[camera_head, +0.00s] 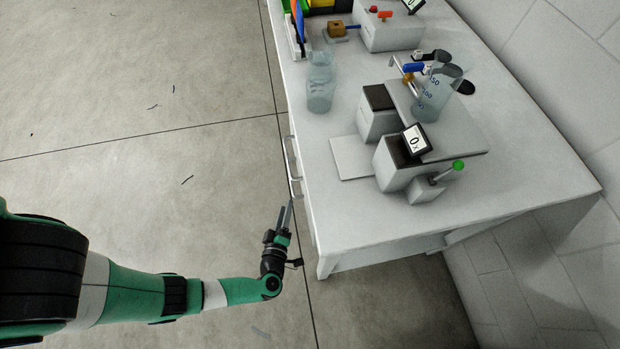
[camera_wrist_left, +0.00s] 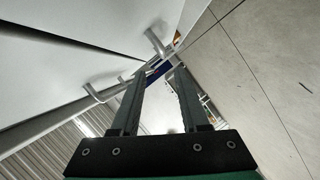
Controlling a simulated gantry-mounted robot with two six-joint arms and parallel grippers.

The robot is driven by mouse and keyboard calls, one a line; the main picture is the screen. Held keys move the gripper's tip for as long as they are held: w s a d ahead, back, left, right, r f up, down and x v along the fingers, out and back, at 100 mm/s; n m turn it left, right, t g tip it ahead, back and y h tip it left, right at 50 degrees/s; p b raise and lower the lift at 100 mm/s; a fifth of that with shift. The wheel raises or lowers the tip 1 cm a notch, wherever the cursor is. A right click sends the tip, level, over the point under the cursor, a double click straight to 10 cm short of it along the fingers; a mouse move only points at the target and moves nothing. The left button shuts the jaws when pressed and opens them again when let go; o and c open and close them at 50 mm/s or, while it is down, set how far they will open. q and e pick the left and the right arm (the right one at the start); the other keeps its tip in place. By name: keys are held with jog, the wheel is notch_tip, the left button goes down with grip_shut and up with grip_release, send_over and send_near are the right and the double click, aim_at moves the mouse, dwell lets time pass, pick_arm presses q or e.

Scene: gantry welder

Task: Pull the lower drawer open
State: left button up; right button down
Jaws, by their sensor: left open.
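The white bench has drawers in its left side in the head view. A pale bar handle (camera_head: 291,158) stands out from that side, and another handle piece shows just below it. The drawer fronts (camera_wrist_left: 60,75) fill the upper left of the left wrist view, with a dark gap between panels. Handle posts (camera_wrist_left: 155,42) show near my fingertips there. I cannot tell which handle belongs to the lower drawer. My left gripper (camera_head: 287,210) is open, beside the drawer side near the handles. Its two fingers also show in the left wrist view (camera_wrist_left: 163,75), apart. My right gripper is not in view.
On the bench top (camera_head: 520,185) stand a clear bottle (camera_head: 320,82), a beaker (camera_head: 433,95), a grey instrument with a small display (camera_head: 416,140) and a green-tipped part (camera_head: 457,165). Open floor (camera_head: 150,160) lies left of the bench. A tiled wall stands at right.

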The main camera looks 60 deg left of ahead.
pick_arm(q)
jog(key=b+x, duration=0.2)
jog(key=x, duration=0.3)
jog(key=b+x, duration=0.3)
jog(key=x, duration=0.3)
jog(key=shift+s+a+f, duration=0.1)
jog(key=shift+s+a, duration=0.05)
jog(key=shift+a, duration=0.3)
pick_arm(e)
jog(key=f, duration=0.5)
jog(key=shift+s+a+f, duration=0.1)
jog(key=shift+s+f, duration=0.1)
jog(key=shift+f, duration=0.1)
pick_arm(q)
grip_shut()
